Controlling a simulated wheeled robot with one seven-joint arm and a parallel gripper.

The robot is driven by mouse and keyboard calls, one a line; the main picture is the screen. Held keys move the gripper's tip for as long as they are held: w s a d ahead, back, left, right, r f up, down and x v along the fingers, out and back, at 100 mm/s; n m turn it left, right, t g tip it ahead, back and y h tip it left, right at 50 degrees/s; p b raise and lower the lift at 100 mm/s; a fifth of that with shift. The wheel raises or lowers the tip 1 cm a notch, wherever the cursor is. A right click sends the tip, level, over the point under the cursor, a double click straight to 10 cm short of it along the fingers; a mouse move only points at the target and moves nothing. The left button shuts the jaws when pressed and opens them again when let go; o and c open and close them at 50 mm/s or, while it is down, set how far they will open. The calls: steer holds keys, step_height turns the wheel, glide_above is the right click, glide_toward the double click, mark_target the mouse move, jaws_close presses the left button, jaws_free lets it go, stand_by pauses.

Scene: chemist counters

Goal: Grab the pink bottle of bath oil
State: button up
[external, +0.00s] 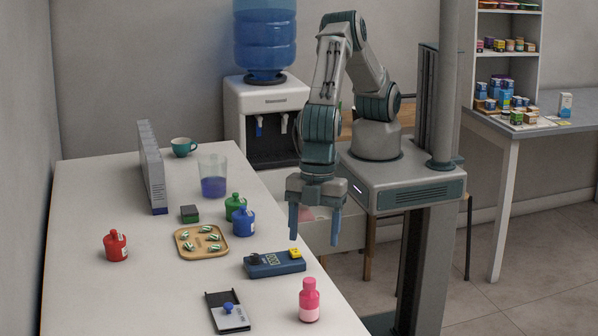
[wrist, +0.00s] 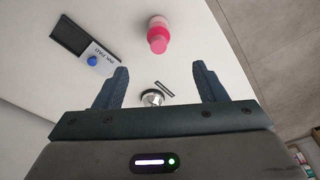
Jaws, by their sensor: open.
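The pink bottle (external: 309,301) stands upright near the front right edge of the white counter, with a darker pink cap and a pale label. In the wrist view the pink bottle (wrist: 158,35) shows beyond the fingertips, near the middle top. My gripper (external: 316,236) is open and empty, pointing down above the counter's right edge, farther back than the bottle and well above it. In the wrist view my gripper (wrist: 161,72) shows its two blue fingers spread apart, with nothing between them touching.
A blue meter (external: 274,264) lies between my gripper and the bottle's side of the counter. An ink pad (external: 228,311) with a blue knob lies left of the bottle. Blue (external: 243,221), green (external: 235,205) and red (external: 115,246) bottles and a wooden tray (external: 190,252) stand farther left.

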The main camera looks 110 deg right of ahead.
mark_target(311, 279)
steer(key=f+b, duration=0.1)
steer(key=f, duration=0.1)
steer(key=f+b, duration=0.1)
steer(key=f, duration=0.2)
steer(key=a+f+b, duration=0.1)
steer(key=f, duration=0.2)
steer(key=shift+w, duration=0.35)
steer(key=f, duration=0.2)
steer(key=f+b, duration=0.1)
steer(key=f, duration=0.2)
steer(key=shift+w+a+f+b, duration=0.4)
steer(key=c, duration=1.1)
